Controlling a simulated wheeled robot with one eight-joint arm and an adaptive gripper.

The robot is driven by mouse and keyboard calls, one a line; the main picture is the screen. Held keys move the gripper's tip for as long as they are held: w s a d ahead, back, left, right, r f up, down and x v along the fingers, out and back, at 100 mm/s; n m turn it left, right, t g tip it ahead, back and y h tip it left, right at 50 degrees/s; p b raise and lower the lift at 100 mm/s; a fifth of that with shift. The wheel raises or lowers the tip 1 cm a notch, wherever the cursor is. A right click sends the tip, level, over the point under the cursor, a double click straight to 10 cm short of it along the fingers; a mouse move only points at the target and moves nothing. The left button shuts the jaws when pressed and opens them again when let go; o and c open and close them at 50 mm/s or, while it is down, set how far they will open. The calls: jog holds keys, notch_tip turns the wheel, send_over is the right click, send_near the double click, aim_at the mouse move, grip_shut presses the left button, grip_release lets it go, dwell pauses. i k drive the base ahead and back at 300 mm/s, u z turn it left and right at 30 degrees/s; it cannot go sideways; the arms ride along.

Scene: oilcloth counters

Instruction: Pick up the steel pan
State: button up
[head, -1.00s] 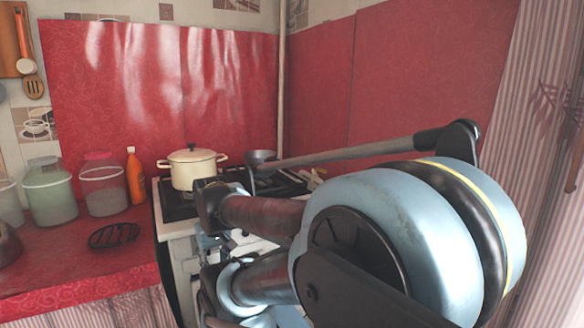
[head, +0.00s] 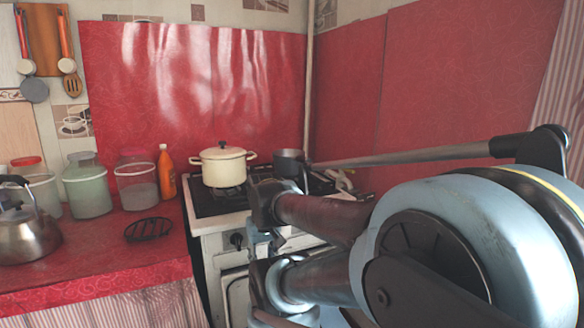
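A small dark grey pan (head: 288,162), which looks like the steel pan, stands on the stove (head: 213,220) just right of a cream pot. My folded arm fills the right and lower middle of the head view. It hides part of the stove in front of the pan. A long grey rod passes across the view from beside the pan to the right. I cannot make out my gripper's fingers in the head view, so its distance from the pan does not show. Nothing visibly touches the cream pot.
The lidded cream pot (head: 223,167) is on the left of the stove. On the red counter (head: 95,260) are a kettle (head: 28,238), several jars, an orange bottle (head: 166,172) and a black trivet (head: 148,229). Red-covered walls stand behind and to the right.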

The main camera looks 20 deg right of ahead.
aim_at(286, 162)
jog(key=k, duration=0.95)
jog(key=z, duration=0.4)
jog(key=i, duration=1)
jog(key=z, duration=0.2)
jog(key=k, duration=0.7)
jog(key=u, duration=0.15)
